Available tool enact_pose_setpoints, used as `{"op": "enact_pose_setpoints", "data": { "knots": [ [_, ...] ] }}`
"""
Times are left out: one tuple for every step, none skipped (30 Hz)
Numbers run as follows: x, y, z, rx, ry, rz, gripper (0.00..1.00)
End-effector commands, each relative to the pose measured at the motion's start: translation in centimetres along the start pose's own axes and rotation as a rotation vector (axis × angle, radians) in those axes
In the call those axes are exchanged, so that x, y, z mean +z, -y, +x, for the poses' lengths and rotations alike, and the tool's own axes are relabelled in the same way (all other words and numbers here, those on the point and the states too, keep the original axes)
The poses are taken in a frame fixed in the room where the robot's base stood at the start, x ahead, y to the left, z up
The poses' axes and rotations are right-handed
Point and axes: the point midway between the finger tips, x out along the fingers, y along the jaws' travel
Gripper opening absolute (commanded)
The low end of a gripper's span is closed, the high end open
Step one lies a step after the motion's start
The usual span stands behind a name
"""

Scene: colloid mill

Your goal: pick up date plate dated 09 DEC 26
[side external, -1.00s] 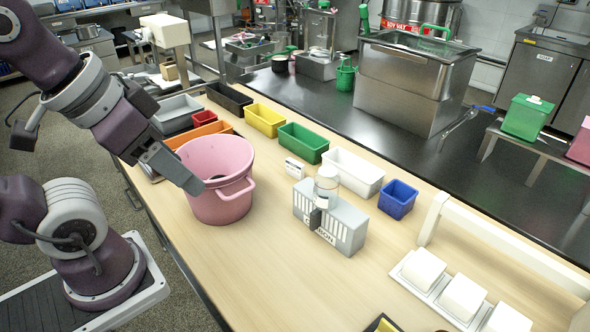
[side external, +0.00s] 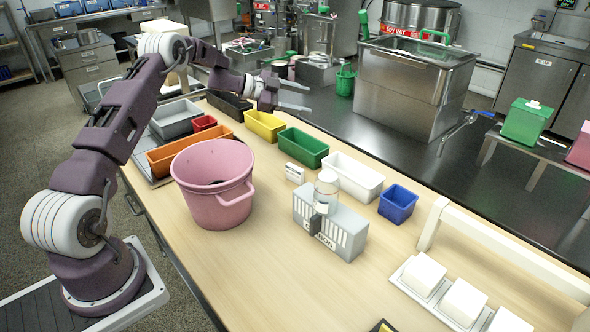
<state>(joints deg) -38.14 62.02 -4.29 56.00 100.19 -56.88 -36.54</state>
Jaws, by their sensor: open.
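No plate with a readable date 09 DEC 26 shows in the side external view. A small white card with dark print (side external: 295,172) stands on the wooden table in front of the green bin; its text is too small to read. My gripper (side external: 304,98) is open, with its two fingers apart and pointing right. It hangs in the air near the far edge of the table, in the picture above the yellow bin (side external: 265,125) and the green bin (side external: 303,147). Nothing shows between its fingers. The insides of the bins are only partly visible.
A pink bucket (side external: 214,195) stands at the table's near left. A grey block (side external: 332,228) with a clear jar stands mid-table. A white bin (side external: 352,178) and a blue bin (side external: 397,204) line the far side. White blocks sit at right (side external: 464,299).

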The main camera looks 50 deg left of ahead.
Motion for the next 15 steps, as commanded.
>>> {"op": "enact_pose_setpoints", "data": {
  "knots": [
    [4.5,-3.0,-0.6,0.097,-0.013,-0.026,0.57],
    [6.8,-5.0,-1.2,0.161,-0.021,-0.041,0.57],
    [9.2,-7.3,-2.0,0.234,-0.03,-0.062,0.57],
    [10.5,-8.8,-2.6,0.278,-0.034,-0.075,0.57],
    [11.6,-10.0,-3.1,0.314,-0.037,-0.087,0.57],
    [12.6,-11.2,-3.7,0.35,-0.039,-0.099,0.57],
    [13.1,-11.8,-4.0,0.368,-0.04,-0.106,0.57],
    [13.4,-12.2,-4.2,0.382,-0.041,-0.111,0.57],
    [13.7,-12.7,-4.2,0.393,-0.042,-0.115,0.57],
    [13.8,-12.9,-4.0,0.398,-0.042,-0.116,0.57],
    [13.8,-13.1,-3.8,0.4,-0.042,-0.116,0.57],
    [13.7,-13.3,-3.2,0.402,-0.044,-0.116,0.57],
    [13.7,-13.5,-2.8,0.402,-0.044,-0.115,0.57],
    [13.7,-13.7,-2.4,0.401,-0.044,-0.115,0.57],
    [13.7,-14.0,-1.8,0.4,-0.045,-0.115,0.57]
  ]
}}
